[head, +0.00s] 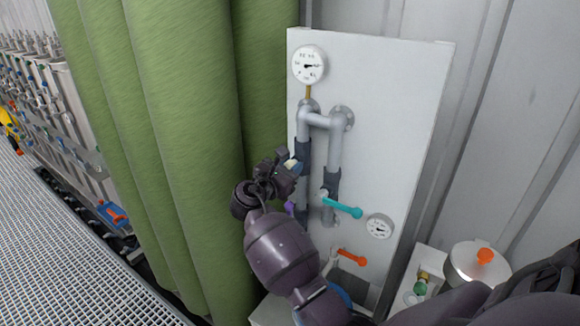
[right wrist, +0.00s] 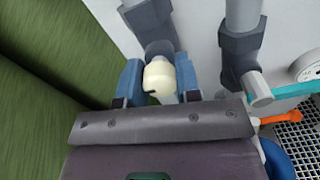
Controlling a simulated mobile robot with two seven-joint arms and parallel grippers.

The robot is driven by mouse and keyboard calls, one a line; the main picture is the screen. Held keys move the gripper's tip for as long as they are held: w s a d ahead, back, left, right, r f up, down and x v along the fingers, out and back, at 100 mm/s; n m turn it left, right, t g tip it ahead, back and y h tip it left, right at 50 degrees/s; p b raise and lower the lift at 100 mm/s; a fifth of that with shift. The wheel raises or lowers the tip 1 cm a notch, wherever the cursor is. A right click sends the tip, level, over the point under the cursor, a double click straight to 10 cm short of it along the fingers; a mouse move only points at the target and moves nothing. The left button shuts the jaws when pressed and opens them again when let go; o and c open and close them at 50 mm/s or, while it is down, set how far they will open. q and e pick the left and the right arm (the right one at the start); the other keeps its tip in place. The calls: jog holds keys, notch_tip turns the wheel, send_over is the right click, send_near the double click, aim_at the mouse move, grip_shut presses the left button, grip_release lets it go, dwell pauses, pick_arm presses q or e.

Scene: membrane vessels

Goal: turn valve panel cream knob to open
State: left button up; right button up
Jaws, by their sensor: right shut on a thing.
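The white valve panel (head: 388,110) stands against the corrugated wall, with grey pipes and valves on it. The cream knob (right wrist: 159,79) sits on the left pipe, between the two blue fingers of my right gripper (right wrist: 159,84). In the head view the cream knob (head: 291,165) shows only as a small pale patch at the fingertips of my right gripper (head: 288,167). The right gripper is shut on the knob. A small dark mark shows on the knob's lower left side. My left gripper is not in view.
A teal lever (head: 343,208) and an orange lever (head: 352,257) stick out right of the knob. Gauges sit at the top (head: 309,66) and lower right (head: 380,227). Tall green vessels (head: 185,120) stand close on the left. A purple handle (head: 290,207) is partly hidden by my arm.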

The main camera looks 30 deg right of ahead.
jog(key=shift+f, duration=0.1)
dwell(0.3)
jog(key=o, duration=0.9)
jog(key=b+v, duration=0.1)
jog(key=v, duration=1)
jog(key=shift+b, duration=0.35)
